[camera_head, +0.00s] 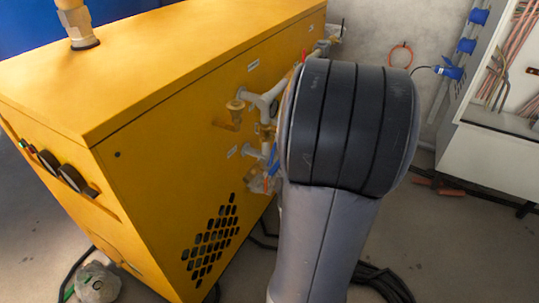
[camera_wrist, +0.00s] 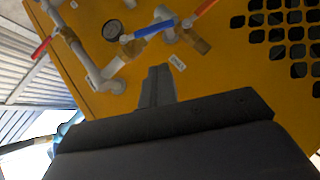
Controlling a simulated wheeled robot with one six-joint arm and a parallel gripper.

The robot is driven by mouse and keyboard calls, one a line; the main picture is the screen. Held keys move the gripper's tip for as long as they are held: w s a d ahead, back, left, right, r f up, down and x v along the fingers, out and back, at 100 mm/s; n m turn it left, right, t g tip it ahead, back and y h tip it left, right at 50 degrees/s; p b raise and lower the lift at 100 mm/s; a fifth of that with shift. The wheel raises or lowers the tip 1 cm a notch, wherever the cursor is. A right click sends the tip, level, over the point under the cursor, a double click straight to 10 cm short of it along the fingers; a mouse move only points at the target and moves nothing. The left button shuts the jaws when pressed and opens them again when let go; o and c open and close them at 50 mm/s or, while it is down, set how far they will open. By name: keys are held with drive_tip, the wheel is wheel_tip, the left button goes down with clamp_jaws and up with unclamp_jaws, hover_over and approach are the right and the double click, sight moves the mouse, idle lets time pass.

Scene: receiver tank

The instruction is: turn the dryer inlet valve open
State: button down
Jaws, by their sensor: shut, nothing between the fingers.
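The yellow dryer cabinet (camera_head: 190,110) has grey pipes and lever valves on its side. In the wrist view, a blue lever (camera_wrist: 148,31) sits on a pipe near a gauge, an orange-red lever (camera_wrist: 204,8) is to its right at the top edge, and a red lever (camera_wrist: 41,47) is at the far left. The blue lever also shows in the head view (camera_head: 273,156). I cannot read the labels to tell which valve is the dryer inlet. My gripper (camera_wrist: 158,72) is shut and empty, below the blue lever in the picture and apart from it. My arm hides it in the head view.
A round gauge (camera_wrist: 112,30) and a grey pipe (camera_wrist: 99,83) are close to the gripper. A vent grille (camera_wrist: 284,32) is at right. Dark hoses (camera_head: 385,280) lie on the floor. An open white cabinet (camera_head: 490,155) stands at right.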

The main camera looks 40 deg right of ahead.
drive_tip(key=d+b+x, duration=0.1)
drive_tip(key=b+x, duration=0.1)
drive_tip(key=x, duration=1)
drive_tip(key=shift+n+t, duration=0.3)
drive_tip(key=shift+w+f+b, duration=0.1)
drive_tip(key=shift+f+b, duration=0.25)
drive_tip(key=shift+b, duration=0.15)
drive_tip(key=shift+d+b, duration=0.15)
drive_tip(key=shift+b, duration=0.5)
